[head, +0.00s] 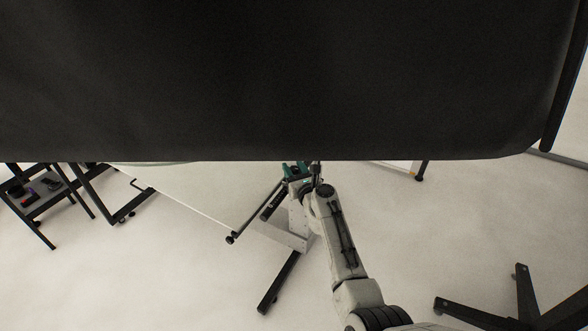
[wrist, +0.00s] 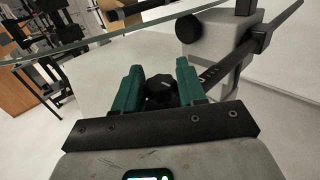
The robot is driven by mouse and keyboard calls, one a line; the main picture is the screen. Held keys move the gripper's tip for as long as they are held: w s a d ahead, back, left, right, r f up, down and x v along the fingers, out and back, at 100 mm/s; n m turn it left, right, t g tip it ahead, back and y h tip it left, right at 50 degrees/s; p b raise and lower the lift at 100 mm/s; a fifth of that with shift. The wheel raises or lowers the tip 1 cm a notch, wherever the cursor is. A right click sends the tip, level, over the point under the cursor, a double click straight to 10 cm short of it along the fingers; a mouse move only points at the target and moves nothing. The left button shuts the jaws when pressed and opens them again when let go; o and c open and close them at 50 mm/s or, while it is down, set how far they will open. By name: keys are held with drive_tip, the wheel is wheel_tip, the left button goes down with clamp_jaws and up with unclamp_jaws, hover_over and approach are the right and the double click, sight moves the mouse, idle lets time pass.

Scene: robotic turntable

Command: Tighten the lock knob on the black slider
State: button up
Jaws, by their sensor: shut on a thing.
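My gripper (wrist: 157,78) has two teal fingers, closed on a black knob (wrist: 160,93) that sits between them in the wrist view. The fingers hide the knob's sides, and what it is mounted on is hard to make out. A black slotted bar (wrist: 222,72) runs just right of the fingers toward a grey block; I cannot tell whether it is the slider. A second black round knob (wrist: 183,34) stands on that grey block, apart from the fingers. In the head view my gripper (head: 297,170) shows small, beside a grey stand, and the knob there cannot be told apart.
A large black panel (head: 280,80) covers the upper half of the head view. A glass plate edge (wrist: 130,31) crosses above the fingers. The stand has a dark foot (head: 278,283). A black side table (head: 38,195) is at left, black legs (head: 500,310) at right. Pale floor lies between.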

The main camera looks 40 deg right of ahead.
drive_tip(key=shift+m+g+h, duration=0.4)
drive_tip(key=shift+m+h, duration=0.2)
drive_tip(key=shift+h, duration=0.2)
drive_tip(key=o, duration=0.9)
drive_tip(key=shift+s+a, duration=0.1)
drive_tip(key=p+v, duration=0.4)
drive_tip(key=v, duration=0.6)
drive_tip(key=shift+s, duration=0.25)
drive_tip(key=shift+a, duration=0.15)
